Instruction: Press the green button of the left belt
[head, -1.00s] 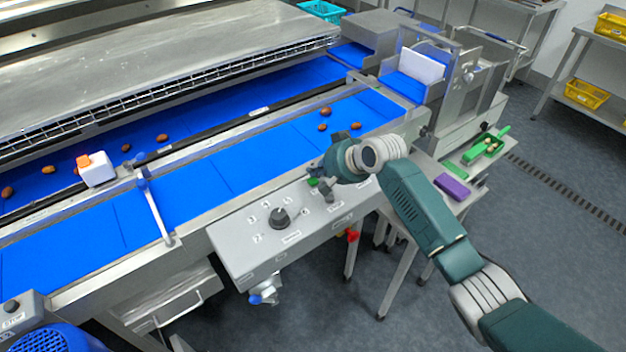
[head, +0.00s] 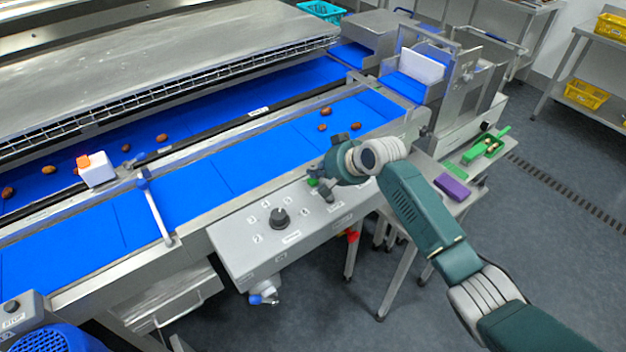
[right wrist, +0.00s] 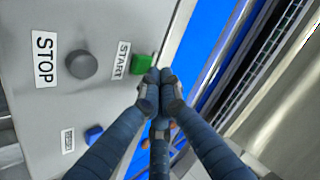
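The green button (right wrist: 143,65) sits beside the START label (right wrist: 120,61) on a grey panel in the right wrist view. It also shows small in the head view (head: 313,181). My right gripper (right wrist: 159,77) has its fingers drawn together and empty, with the tips at the button's right edge. I cannot tell whether they touch it. In the head view, my right gripper (head: 323,189) is over the far end of the grey control panel (head: 240,246), partly hiding it. My left gripper is not in view.
A dark round button (right wrist: 81,64) by the STOP label and a blue button (right wrist: 94,133) are nearby. A black dial (head: 279,218) is on the panel. The blue belt (head: 235,160) with several dates runs behind. A purple block (head: 453,187) lies on the right-hand stand.

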